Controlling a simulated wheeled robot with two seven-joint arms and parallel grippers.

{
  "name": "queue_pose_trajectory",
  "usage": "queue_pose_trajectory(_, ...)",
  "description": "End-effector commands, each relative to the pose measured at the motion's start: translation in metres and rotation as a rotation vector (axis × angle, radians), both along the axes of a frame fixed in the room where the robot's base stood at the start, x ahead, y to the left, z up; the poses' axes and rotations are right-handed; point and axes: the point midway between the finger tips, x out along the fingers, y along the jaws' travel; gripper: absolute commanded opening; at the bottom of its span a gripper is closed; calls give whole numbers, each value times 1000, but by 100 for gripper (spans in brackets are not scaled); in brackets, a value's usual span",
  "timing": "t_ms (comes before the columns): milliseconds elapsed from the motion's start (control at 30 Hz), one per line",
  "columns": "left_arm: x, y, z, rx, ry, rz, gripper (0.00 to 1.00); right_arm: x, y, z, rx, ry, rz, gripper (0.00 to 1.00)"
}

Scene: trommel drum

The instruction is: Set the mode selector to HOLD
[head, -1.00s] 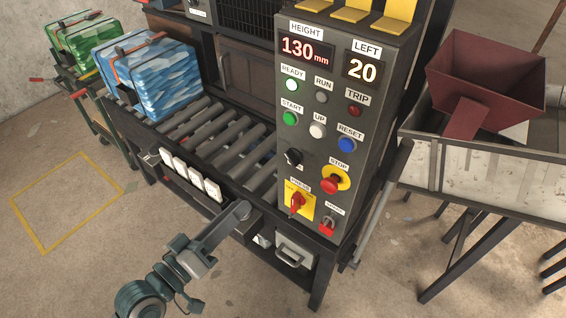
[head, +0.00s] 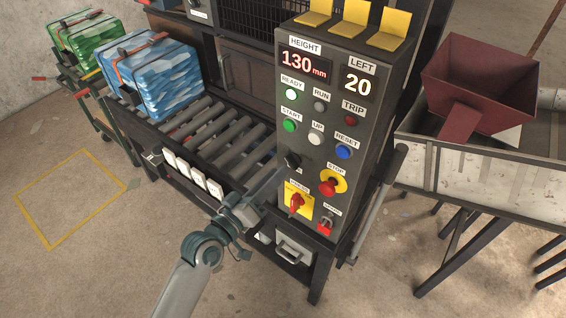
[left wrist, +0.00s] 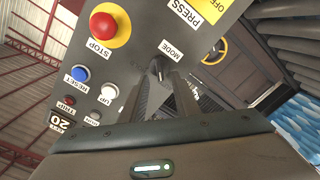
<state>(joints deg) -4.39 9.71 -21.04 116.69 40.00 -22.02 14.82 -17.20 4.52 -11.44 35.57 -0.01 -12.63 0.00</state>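The mode selector (head: 292,161) is a small black knob on the grey control panel (head: 330,120), left of the red stop button. It also shows in the left wrist view (left wrist: 156,66), beside the upside-down MODE label (left wrist: 172,48). Its setting cannot be read. My left gripper (head: 278,177) is just below and left of the knob in the head view. In the left wrist view its dark fingers (left wrist: 165,88) reach up to the knob; whether they touch it, and how wide they stand, is unclear. My right gripper is not in view.
The red stop button (head: 328,187) and red press switch (head: 296,202) are close to the knob. White READY lamp (head: 292,95) is lit. A roller conveyor (head: 225,135) lies left; a red hopper (head: 480,85) stands right.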

Motion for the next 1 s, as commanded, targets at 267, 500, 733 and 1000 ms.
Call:
queue_pose_trajectory(267,27,-19,1,-1,-1,0,28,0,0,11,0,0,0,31)
queue_pose_trajectory(500,31,-23,0,1,0,-1,28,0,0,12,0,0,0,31)
queue_pose_trajectory(733,31,-22,0,1,-1,0,16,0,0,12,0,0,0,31)
queue_pose_trajectory(1000,31,-22,0,2,-1,0,0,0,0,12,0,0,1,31)
